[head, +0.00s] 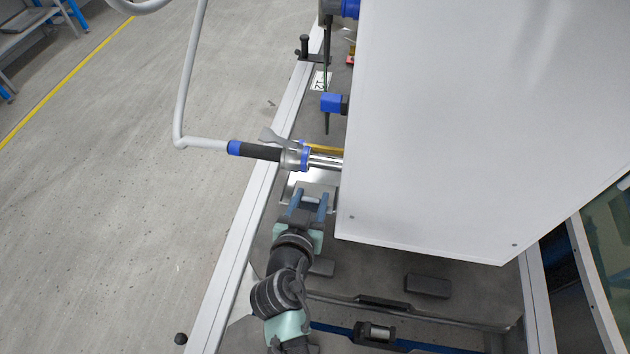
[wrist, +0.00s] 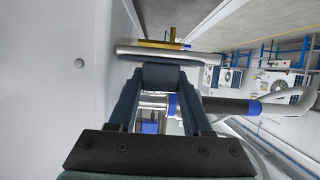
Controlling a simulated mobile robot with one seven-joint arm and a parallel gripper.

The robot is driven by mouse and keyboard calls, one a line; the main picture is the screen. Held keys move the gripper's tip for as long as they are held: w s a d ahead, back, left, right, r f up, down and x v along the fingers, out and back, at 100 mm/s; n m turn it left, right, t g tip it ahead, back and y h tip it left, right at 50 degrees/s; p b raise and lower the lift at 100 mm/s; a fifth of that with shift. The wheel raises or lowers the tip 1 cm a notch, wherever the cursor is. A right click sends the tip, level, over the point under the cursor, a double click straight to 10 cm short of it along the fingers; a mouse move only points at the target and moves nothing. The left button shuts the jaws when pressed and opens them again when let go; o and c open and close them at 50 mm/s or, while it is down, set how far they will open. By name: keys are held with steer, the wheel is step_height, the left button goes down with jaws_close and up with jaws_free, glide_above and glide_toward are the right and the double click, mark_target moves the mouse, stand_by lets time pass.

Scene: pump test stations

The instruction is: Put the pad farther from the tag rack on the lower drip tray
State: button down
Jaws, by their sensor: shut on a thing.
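My gripper (head: 310,199) is shut on a dark blue-grey pad (wrist: 164,75), which spans the gap between the fingertips in the wrist view. In the head view the fingers point away, up the picture, beside the white cabinet. A shiny metal tray (head: 314,176) lies just beyond the fingertips, under the pipe. It is partly hidden by the pipe and cabinet, and I cannot tell if the pad touches it. I cannot tell whether another tray is hidden. A paper label marked 12 (head: 320,80) lies farther up; I cannot clearly make out a tag rack.
The large white cabinet (head: 470,130) closes off the right side. A pipe with a black and blue grip (head: 262,152) crosses just beyond my gripper. A blue-capped part (head: 332,103) stands farther up. Dark blocks (head: 428,286) (head: 321,267) lie on the bench nearer me. Open floor is left.

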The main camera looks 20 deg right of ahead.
mark_target(315, 190)
steer(key=w+d, duration=0.2)
steer(key=w, duration=0.1)
steer(key=shift+w+d, duration=0.25)
steer(key=shift+w, duration=0.05)
steer(key=shift+s+f, duration=0.1)
steer(key=shift+f, duration=0.2)
steer(key=shift+f, duration=0.2)
steer(key=shift+c, duration=1.7)
jaws_free()
steer(key=shift+a+r, duration=0.1)
